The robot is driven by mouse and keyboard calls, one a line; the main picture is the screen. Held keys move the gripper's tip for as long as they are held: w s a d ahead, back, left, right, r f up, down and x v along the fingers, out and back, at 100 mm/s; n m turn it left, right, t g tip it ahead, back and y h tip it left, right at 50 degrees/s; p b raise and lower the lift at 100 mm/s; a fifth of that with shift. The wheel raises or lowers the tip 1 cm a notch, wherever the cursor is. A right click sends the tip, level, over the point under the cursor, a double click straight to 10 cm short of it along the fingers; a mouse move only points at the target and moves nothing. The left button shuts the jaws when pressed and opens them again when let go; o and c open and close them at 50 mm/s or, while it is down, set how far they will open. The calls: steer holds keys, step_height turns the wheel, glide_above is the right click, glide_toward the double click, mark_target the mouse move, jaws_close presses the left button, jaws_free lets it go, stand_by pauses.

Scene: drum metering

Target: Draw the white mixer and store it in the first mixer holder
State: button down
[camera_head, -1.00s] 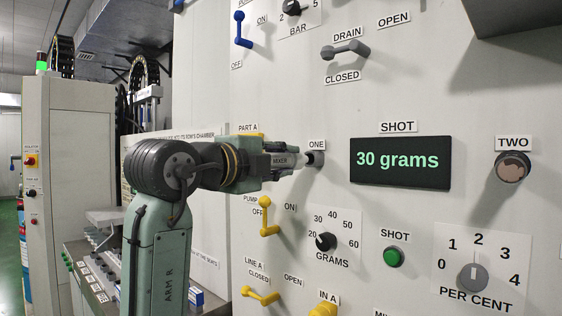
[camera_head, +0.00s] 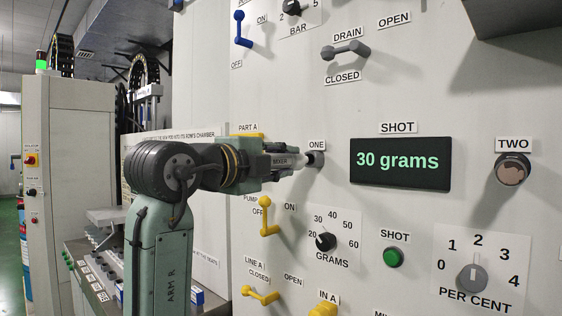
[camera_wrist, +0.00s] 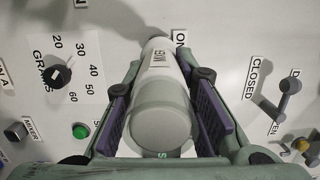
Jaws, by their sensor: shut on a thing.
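The white mixer (camera_wrist: 160,112) is a pale grey-white cylinder with a MIXER label, lying between the purple-padded fingers of my gripper (camera_wrist: 162,105) in the wrist view. My gripper (camera_head: 283,161) is shut on it. In the head view the mixer (camera_head: 291,162) points right at the dark-collared port (camera_head: 315,159) under the label ONE. Its tip meets or nearly meets that port; I cannot tell whether it is seated. A second round port (camera_head: 513,168) sits under TWO. I cannot pick out a labelled mixer holder.
The upright white panel carries a 30 grams display (camera_head: 400,163), a yellow pump lever (camera_head: 267,217), a grams dial (camera_head: 325,241), a green shot button (camera_head: 393,257) and a grey drain lever (camera_head: 345,51). These stand out around my gripper.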

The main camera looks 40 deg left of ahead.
mark_target(293, 161)
steer(key=shift+w+d, duration=0.15)
steer(key=shift+w, duration=1.85)
steer(key=c, duration=1.3)
jaws_free()
steer(key=s, duration=1.2)
steer(key=shift+d, duration=0.35)
